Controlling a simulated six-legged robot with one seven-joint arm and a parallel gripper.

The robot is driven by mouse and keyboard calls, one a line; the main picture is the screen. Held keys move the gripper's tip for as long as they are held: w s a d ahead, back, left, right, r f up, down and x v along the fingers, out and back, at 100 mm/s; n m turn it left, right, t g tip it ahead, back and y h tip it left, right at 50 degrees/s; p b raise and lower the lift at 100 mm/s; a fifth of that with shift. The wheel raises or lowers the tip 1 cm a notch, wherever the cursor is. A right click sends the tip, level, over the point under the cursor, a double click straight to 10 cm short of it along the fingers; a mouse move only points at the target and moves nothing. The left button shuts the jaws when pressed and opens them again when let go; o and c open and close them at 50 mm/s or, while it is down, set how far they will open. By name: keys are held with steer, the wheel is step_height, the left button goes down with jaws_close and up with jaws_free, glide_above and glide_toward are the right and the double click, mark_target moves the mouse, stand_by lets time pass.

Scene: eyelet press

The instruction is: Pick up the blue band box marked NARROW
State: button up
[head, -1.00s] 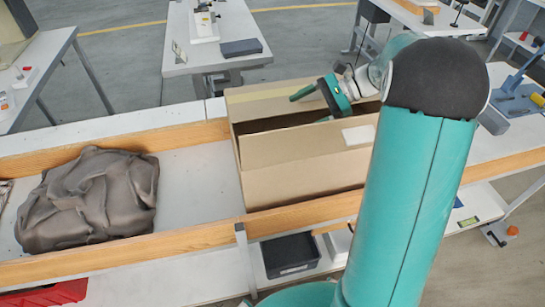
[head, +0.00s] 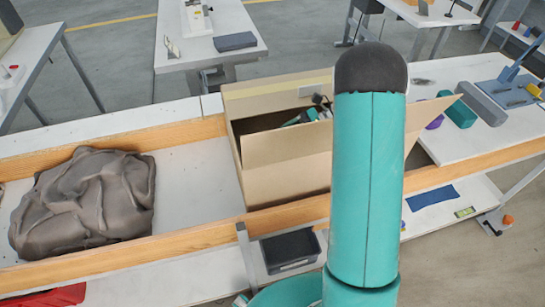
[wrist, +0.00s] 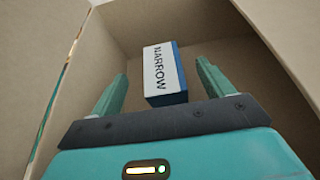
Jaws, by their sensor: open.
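The blue band box (wrist: 164,75) shows in the wrist view with a white label reading NARROW. It lies inside the cardboard carton (wrist: 215,25), ahead of my gripper and roughly between the lines of its fingers. My gripper (wrist: 158,85) is open, with its two teal fingers apart and nothing between them touching. In the head view the carton (head: 288,168) stands on the bench, its flaps raised. Part of my gripper (head: 303,117) shows at its opening. The band box is hidden in the head view by the carton wall and my arm.
A crumpled grey-brown cloth or bag (head: 85,203) lies on the bench at left. Wooden rails (head: 190,240) edge the bench. A black bin (head: 290,250) sits on the shelf below. A teal block (head: 461,114) and a purple item (head: 435,122) lie right of the carton.

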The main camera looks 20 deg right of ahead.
steer(key=shift+x, duration=3.15)
steer(key=c, duration=1.1)
